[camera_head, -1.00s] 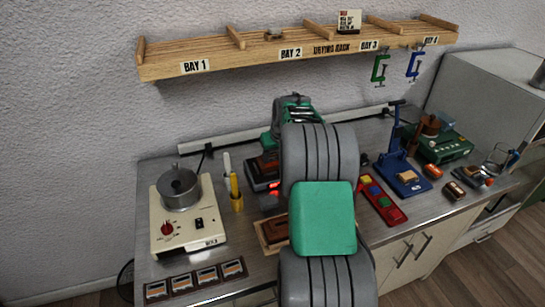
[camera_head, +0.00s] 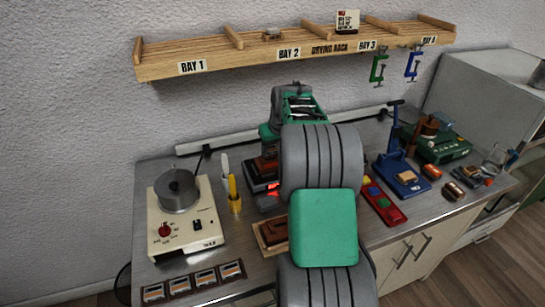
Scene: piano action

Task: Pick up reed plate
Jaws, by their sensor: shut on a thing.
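I cannot pick out the reed plate in the head view. My arm's green and grey links fill the middle of the picture and hide part of the bench. The jaws of my gripper do not show, and whatever they hold is hidden from this view. A dark brown block in a pale wooden tray (camera_head: 262,243) sits just left of my arm. A dark device with a red light (camera_head: 272,189) stands behind that tray.
A cream hot plate (camera_head: 200,232) with a metal pot (camera_head: 177,191) is at left. Small framed pieces (camera_head: 193,281) lie in front. A red tray (camera_head: 384,203) and blue press (camera_head: 399,165) stand right. A wooden drying rack (camera_head: 310,50) hangs above.

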